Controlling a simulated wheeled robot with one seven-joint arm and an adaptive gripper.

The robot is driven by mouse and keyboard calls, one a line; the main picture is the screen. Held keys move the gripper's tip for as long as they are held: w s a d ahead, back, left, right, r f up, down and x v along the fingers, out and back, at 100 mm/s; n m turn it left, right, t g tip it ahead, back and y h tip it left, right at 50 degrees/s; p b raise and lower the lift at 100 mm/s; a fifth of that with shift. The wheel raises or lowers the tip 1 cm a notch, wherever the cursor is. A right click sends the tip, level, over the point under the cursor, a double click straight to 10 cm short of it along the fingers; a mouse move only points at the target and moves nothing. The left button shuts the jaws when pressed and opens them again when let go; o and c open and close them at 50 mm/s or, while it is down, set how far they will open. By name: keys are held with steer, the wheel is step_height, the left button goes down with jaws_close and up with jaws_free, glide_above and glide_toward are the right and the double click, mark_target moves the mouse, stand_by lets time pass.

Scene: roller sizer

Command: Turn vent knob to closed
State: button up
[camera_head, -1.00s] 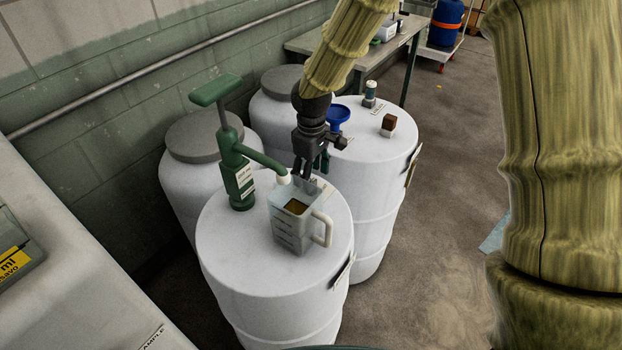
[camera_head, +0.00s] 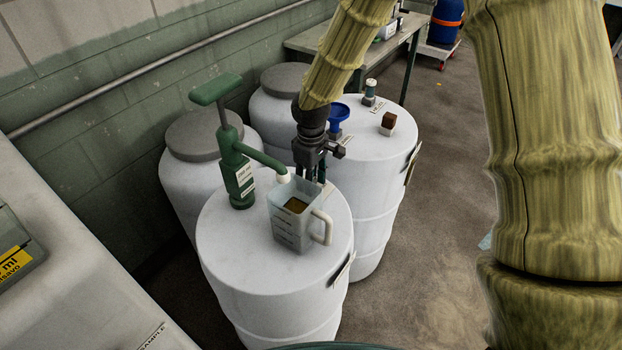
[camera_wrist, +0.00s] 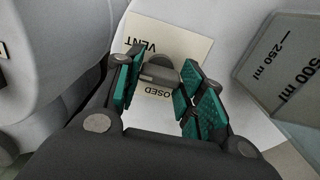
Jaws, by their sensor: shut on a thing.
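The vent knob is a small dark grey knob (camera_wrist: 160,72) on top of the white drum in front (camera_head: 235,262). It stands on a cream label (camera_wrist: 192,45) that reads VENT, with "OSED" visible on its near part. My gripper (camera_head: 314,178) points down behind the measuring jug in the head view. In the wrist view its teal pads lie on both sides of the knob, and it is shut on the knob. The jug and fingers hide the knob in the head view. The knob's exact pointing direction is hard to tell.
A clear measuring jug (camera_head: 290,228) with brown liquid stands close to my gripper. A green hand pump (camera_head: 238,165) stands at its left, its spout over the jug. Another drum (camera_head: 372,165) behind carries a blue funnel (camera_head: 339,112) and small items.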

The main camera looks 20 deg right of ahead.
steer(key=shift+r+n+p, duration=0.1)
steer(key=shift+n+p, duration=0.3)
steer(key=n+p, duration=0.3)
steer(key=shift+r+n, duration=0.1)
steer(key=shift+n, duration=0.2)
steer(key=n+p, duration=0.2)
steer(key=n, duration=0.2)
steer(key=shift+n+p, duration=0.3)
steer(key=shift+p, duration=0.05)
steer(key=n+p, duration=0.3)
steer(key=n, duration=0.2)
steer(key=shift+n+p, duration=1.05)
steer(key=shift+n, duration=0.75)
steer(key=shift+f+n, duration=0.2)
steer(key=shift+n, duration=0.1)
steer(key=o, duration=1)
